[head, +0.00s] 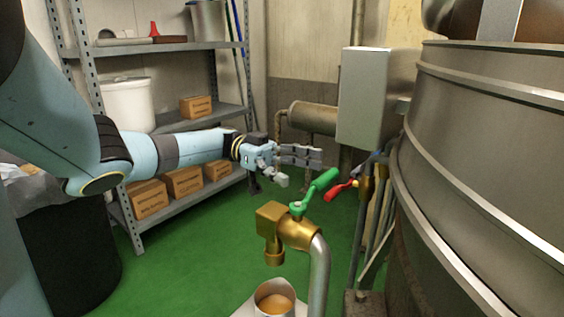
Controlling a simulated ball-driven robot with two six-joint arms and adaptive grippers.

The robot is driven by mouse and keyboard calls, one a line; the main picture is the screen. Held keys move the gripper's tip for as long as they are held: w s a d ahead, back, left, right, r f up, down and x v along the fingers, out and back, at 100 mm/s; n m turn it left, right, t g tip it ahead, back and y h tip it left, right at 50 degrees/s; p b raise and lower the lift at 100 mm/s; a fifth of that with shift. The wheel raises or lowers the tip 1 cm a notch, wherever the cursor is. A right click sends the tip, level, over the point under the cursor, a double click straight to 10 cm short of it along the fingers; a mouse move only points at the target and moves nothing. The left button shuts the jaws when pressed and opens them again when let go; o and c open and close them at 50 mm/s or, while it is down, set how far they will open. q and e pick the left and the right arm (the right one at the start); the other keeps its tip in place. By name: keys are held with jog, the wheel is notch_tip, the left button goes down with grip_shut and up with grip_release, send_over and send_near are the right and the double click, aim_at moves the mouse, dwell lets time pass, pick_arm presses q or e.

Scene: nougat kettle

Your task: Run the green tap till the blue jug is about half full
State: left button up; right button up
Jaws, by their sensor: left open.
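The green tap handle (318,189) slants up to the right on a brass tap (287,228) with a bent grey pipe. My left gripper (302,168) is open and empty, its fingers pointing right, just above and to the left of the green handle in the picture. I cannot tell whether they touch. Below the brass spout stands a pale, open-topped container (262,290) with tan-brown contents, cut by the bottom edge. I see no blue jug. I cannot see any stream from the spout. My right gripper is not in view.
A red tap handle (343,188) sits just right of the green one. A large steel kettle (480,170) fills the right side. A grey box (370,98) hangs behind. Shelves with cardboard boxes (184,181) stand at the left. Green floor (190,265) lies open between.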

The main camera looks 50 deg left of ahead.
pick_arm(q)
jog(key=v, duration=0.5)
jog(key=shift+a, duration=0.35)
